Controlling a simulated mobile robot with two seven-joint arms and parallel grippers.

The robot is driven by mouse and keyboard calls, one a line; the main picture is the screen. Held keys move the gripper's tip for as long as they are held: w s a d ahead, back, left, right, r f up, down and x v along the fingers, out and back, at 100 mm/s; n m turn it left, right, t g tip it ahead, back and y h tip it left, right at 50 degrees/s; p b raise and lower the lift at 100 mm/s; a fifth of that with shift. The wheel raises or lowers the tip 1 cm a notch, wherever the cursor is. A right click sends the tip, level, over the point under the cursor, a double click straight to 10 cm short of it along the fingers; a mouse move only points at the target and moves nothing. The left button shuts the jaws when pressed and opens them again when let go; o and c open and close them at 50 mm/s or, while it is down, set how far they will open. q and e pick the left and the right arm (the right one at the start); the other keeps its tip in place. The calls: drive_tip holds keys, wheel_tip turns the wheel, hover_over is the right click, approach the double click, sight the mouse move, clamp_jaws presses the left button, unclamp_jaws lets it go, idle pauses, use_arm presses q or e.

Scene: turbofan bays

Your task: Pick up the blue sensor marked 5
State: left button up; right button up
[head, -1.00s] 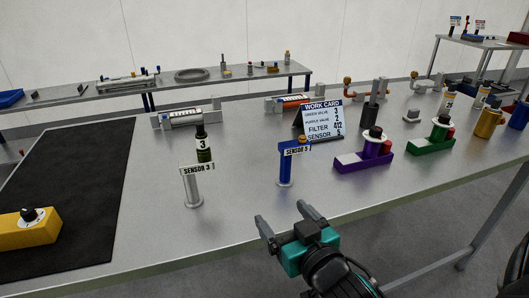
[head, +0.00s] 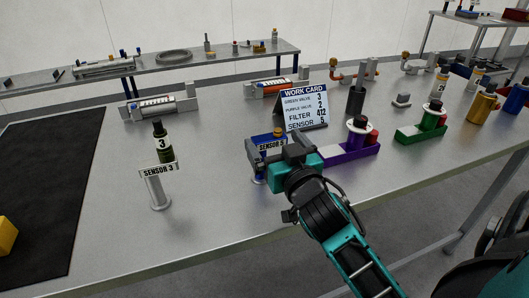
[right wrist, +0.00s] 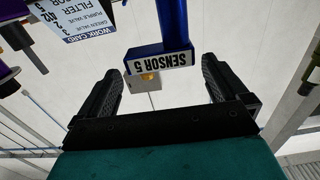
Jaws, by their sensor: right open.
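The blue sensor marked 5 (head: 265,136) stands upright on the metal table, its lower part partly hidden by my right gripper in the head view. In the right wrist view its blue post and white "SENSOR 5" label (right wrist: 163,62) show between the fingertips. My right gripper (head: 277,143) is open at the sensor, with a finger to each side; in the right wrist view the gripper (right wrist: 162,70) shows gaps between both fingers and the label. I cannot tell how deep the sensor sits between them. My left gripper is not in view.
A grey post labelled sensor 3 (head: 157,186) stands to the left, with a dark bottle marked 3 (head: 162,145) behind it. The work card (head: 305,108) stands close behind the gripper. A purple valve block (head: 345,153) is just right.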

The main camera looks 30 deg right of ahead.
drive_tip(key=x, duration=0.5)
drive_tip(key=shift+w+a+f, duration=0.1)
drive_tip(key=shift+w+f, duration=0.05)
drive_tip(key=shift+f, duration=0.05)
drive_tip(key=shift+c, duration=0.5)
drive_tip(key=c, duration=0.9)
